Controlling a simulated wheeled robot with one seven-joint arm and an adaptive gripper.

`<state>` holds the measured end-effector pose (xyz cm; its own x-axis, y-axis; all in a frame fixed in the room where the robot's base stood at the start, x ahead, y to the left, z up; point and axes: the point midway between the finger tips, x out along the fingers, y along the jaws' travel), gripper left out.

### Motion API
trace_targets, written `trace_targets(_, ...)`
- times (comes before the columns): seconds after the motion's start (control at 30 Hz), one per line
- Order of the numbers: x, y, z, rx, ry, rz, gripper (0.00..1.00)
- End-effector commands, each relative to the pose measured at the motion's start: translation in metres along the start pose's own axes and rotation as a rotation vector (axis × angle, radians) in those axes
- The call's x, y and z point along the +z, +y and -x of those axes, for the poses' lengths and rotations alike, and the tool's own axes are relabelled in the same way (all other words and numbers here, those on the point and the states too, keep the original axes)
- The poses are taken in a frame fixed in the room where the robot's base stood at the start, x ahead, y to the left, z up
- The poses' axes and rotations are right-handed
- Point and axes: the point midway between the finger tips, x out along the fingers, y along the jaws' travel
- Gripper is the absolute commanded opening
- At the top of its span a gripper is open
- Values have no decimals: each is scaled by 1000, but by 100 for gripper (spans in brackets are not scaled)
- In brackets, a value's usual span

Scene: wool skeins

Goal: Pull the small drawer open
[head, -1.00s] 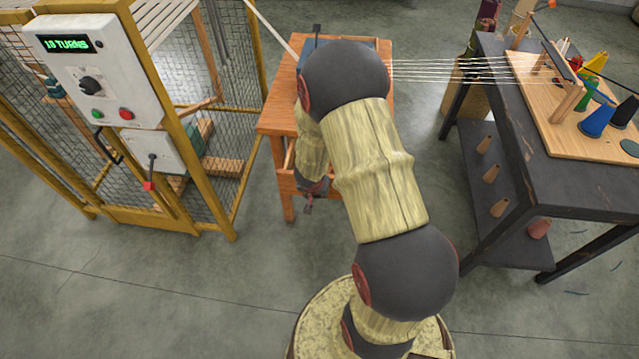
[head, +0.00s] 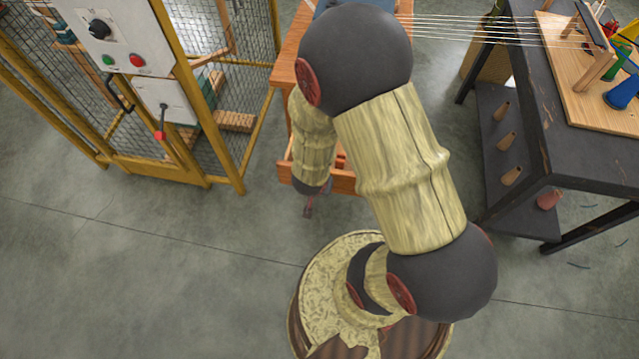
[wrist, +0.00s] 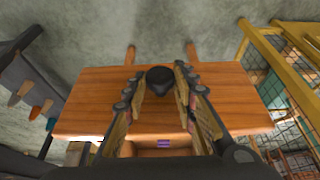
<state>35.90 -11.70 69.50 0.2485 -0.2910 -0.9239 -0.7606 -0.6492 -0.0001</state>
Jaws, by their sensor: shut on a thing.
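The small drawer (head: 345,184) is the orange-brown wooden drawer of the workbench. It stands out from the bench, and part of its open inside shows in the head view behind my arm. In the wrist view its wooden front (wrist: 85,105) spans the picture, with a dark round knob (wrist: 160,76) at its middle. My gripper (wrist: 160,92) is shut on the knob, one finger on each side. In the head view my gripper (head: 309,207) is small and mostly hidden below my wrist. A purple item (wrist: 163,143) lies inside the drawer.
A yellow-framed mesh cage (head: 215,130) with a control panel stands left of the bench (head: 287,70). A dark table (head: 560,100) with cones stands right. Taut threads (head: 480,25) run between bench and table. The floor in front is clear.

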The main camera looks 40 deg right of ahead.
Motion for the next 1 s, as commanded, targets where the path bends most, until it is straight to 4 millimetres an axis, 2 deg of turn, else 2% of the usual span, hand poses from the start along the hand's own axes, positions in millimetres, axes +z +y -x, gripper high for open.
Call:
trace_targets(0.23,0,0,0,-1,-1,1,0)
trace_targets(0.27,0,0,0,-1,-1,1,28)
trace_targets(0.57,0,0,0,-1,0,0,45)
trace_targets(0.87,0,0,0,0,0,0,46)
trace_targets(1.0,-1,-1,6,-1,1,0,46)
